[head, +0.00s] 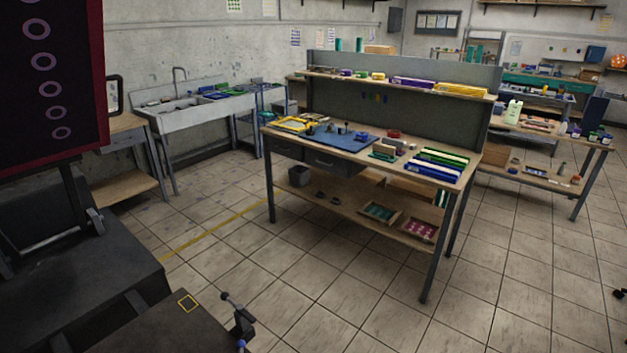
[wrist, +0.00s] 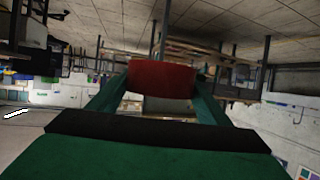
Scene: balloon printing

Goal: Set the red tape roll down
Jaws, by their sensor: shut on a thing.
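The red tape roll (wrist: 162,76) is in the wrist view, held between the two green fingers of my gripper (wrist: 160,92). My gripper is shut on it. The roll is in mid-air, with no surface seen touching it. My gripper does not show in the head view. A workbench (head: 350,152) with a back panel stands in the middle of the head view, and a small red item (head: 393,134) lies on its top.
The bench top holds a blue mat (head: 335,141), yellow frames and colored strips. A dark press-like machine (head: 80,285) fills the lower left, below a red-framed panel (head: 50,75). A sink (head: 190,115) stands behind. Tiled floor is clear around the bench.

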